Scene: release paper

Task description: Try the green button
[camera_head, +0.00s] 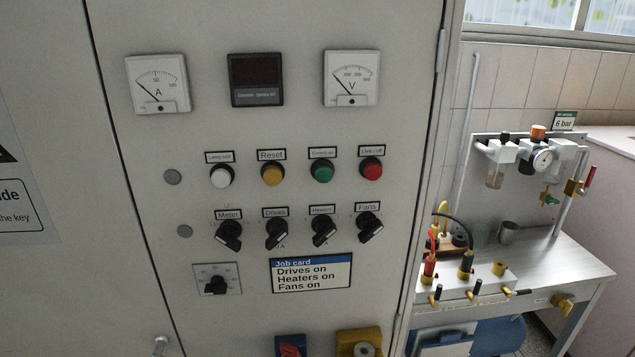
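The green button (322,172) sits on the grey cabinet front (230,130), third in a row of round buttons. A label plate is above it; its small text is hard to read. To its left are a white button (221,177) and a yellow one labelled Reset (272,174). To its right is a red button (371,170). I cannot tell from this view whether the green button is pressed in. Neither of my grippers shows in the head view.
Below are black rotary switches, including the Heaters switch (323,232), and a job card (311,273). Dial meters (351,78) are above. At right stands a metal bench (560,262) with cables and a gauge (543,160). The space before the buttons looks clear.

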